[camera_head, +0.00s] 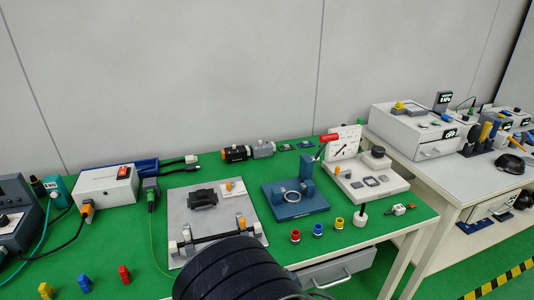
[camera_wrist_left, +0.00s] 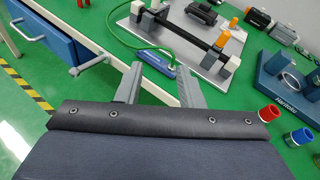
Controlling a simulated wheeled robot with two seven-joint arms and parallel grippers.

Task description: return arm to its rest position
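My left gripper (camera_wrist_left: 157,70) shows in the left wrist view with its two grey fingers apart. No object is held between them. The fingers point toward the near edge of the green bench, beside the grey fixture plate (camera_head: 178,211) with its black bar. In the head view a dark ribbed part of my arm (camera_head: 232,270) fills the bottom middle and covers the front of the bench. Neither gripper's fingers show in the head view. My right gripper is in no view.
The blue fixture (camera_head: 295,205) stands right of the plate. Red (camera_head: 295,236), blue (camera_head: 318,230) and yellow (camera_head: 339,224) cups stand in front of it. A green cable (camera_head: 153,235) runs along the plate's left. A drawer (camera_head: 340,268) with a handle sits under the bench's front edge.

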